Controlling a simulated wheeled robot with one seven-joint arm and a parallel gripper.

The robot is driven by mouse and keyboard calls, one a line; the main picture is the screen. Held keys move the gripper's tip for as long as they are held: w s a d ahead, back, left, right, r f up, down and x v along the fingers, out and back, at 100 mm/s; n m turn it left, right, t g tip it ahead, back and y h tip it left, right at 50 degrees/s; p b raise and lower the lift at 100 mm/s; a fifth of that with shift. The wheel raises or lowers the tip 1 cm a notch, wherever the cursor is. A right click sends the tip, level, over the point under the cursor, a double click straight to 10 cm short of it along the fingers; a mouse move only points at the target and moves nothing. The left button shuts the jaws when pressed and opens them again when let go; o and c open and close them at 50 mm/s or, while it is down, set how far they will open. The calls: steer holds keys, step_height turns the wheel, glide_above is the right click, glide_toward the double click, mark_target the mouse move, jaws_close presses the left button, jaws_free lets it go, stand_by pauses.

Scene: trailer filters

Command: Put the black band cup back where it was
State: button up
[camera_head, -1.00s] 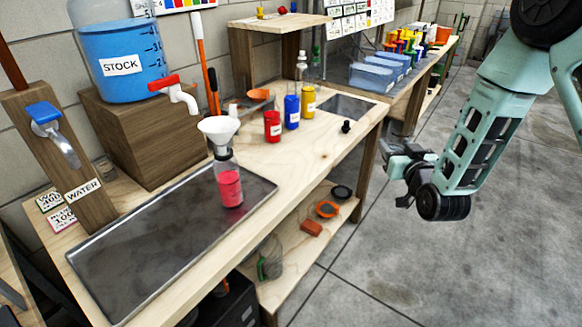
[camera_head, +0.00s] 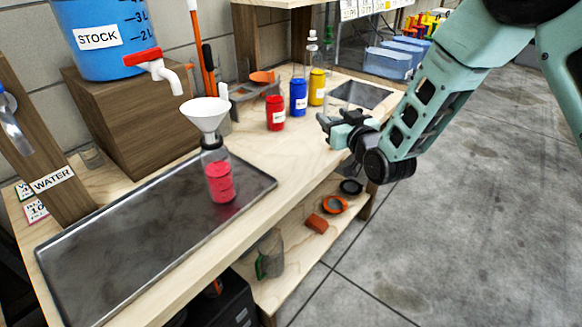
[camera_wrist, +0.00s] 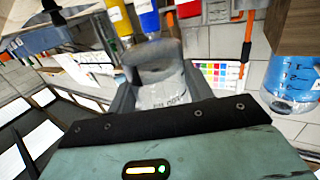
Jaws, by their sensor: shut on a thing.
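In the wrist view a clear cup (camera_wrist: 162,93) with a greyish rim sits between the two fingers of my gripper (camera_wrist: 158,78), which is shut on it. A black band cannot be made out clearly on it. In the head view my gripper (camera_head: 330,121) is over the front right part of the wooden bench (camera_head: 262,140), to the right of the red bottle (camera_head: 276,114). The cup is hard to make out there, and its gap to the bench top cannot be told.
Blue (camera_head: 298,98) and yellow (camera_head: 317,88) bottles stand behind my gripper. A funnel (camera_head: 205,116) sits on a bottle of red liquid (camera_head: 220,183) at the metal tray (camera_head: 150,235). A grey caddy (camera_head: 256,98) stands by the wall.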

steer(key=s+a+n+g+y+b, duration=0.1)
steer(key=s+a+n+y+b, duration=0.1)
steer(key=a, duration=0.8)
glide_above(290, 165)
steer(key=shift+y, duration=0.4)
step_height(290, 165, down, 5)
steer(key=shift+a+r+p, duration=0.1)
steer(key=shift+p, duration=0.2)
steer(key=shift+f, duration=2.25)
steer(key=shift+f, duration=0.2)
steer(key=o, duration=1.1)
steer(key=shift+r, duration=0.1)
